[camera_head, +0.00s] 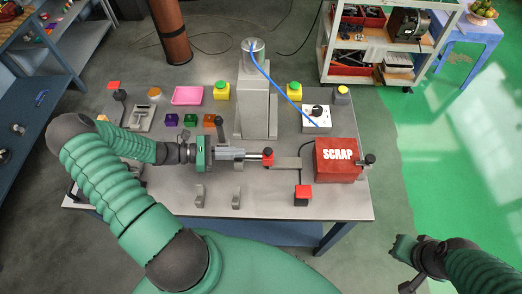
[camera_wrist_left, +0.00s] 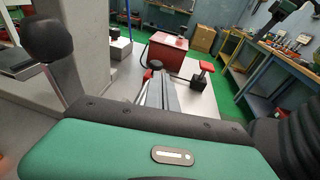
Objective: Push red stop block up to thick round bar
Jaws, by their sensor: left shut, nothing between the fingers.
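The red stop block (camera_head: 267,157) has a dark round knob on top and sits at the left end of a flat grey bar on the table. It also shows, partly hidden, beyond my fingers in the wrist view (camera_wrist_left: 147,74). My left gripper (camera_head: 241,154) is shut and empty, pointing right, with its tips just left of the block. I cannot tell whether they touch it. I cannot pick out the thick round bar for sure; a short dark round piece (camera_head: 254,156) shows between gripper and block. My right gripper (camera_head: 402,266) is open and empty, off the table's right side.
A red SCRAP box (camera_head: 336,160) stands right of the block, with a black knob (camera_head: 370,160) beside it. A grey column (camera_head: 256,105) rises behind the gripper. A red-topped black box (camera_head: 303,195) and small grey holders (camera_head: 236,198) stand in front.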

